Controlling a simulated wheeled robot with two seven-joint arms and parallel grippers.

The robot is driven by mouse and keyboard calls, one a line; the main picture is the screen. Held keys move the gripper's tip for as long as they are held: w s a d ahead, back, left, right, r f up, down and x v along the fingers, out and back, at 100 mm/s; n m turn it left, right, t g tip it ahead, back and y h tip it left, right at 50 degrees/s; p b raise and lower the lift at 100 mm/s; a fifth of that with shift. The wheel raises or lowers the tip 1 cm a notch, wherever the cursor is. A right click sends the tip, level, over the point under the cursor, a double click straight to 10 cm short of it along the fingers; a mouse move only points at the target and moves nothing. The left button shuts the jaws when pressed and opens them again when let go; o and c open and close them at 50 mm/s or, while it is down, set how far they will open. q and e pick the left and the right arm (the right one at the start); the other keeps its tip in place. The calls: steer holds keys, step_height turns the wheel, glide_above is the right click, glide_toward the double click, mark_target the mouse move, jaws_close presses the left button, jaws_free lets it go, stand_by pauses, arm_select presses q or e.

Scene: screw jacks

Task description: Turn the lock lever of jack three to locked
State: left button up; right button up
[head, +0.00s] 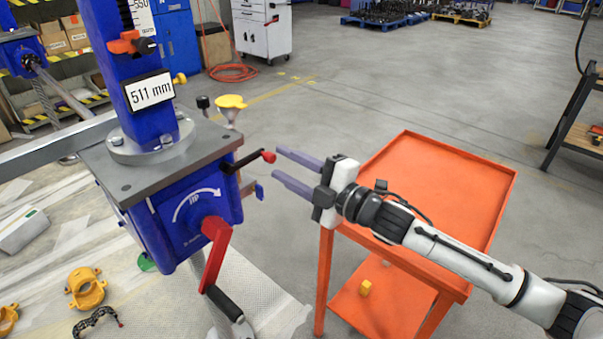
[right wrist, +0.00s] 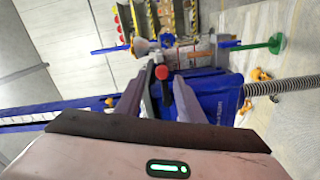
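A blue screw jack (head: 180,215) with a "511 mm" plate stands left of centre in the head view. No number marking it as jack three is readable. A black lever with a red knob (head: 268,157) sticks out from its right side; the knob shows in the right wrist view (right wrist: 162,72) too. My right gripper (head: 276,162) is open, its two purple-grey fingers pointing left at the knob. In the wrist view the knob appears between the fingertips; I see no clear contact. My left gripper is in neither view.
A red crank (head: 215,255) hangs on the jack's front. An orange cart (head: 450,180) stands under and behind my right arm. A yellow funnel-like cap (head: 231,101) rises behind the jack plate. Yellow clamps (head: 87,288) lie on the floor sheet at lower left.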

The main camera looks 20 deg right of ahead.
steer(key=shift+v, duration=2.6)
steer(key=s+a+f+m+g+h, duration=0.15)
steer(key=s+f+m, duration=0.25)
steer(key=f, duration=0.5)
steer(key=s+a+f+m+g+h, duration=0.15)
steer(key=s+f+m, duration=0.25)
steer(key=f, duration=0.4)
steer(key=s+a+f+m+g+h, duration=0.1)
steer(key=s+f+m, duration=0.3)
steer(key=s+f, duration=0.4)
steer(key=s+a+f+m+g+h, duration=0.1)
steer(key=s+a+f+m+g, duration=0.2)
steer(key=s+f+m, duration=0.2)
steer(key=s+f, duration=0.3)
steer(key=s, duration=0.1)
steer(key=shift+s+f+g, duration=0.3)
steer(key=shift+s+g, duration=0.1)
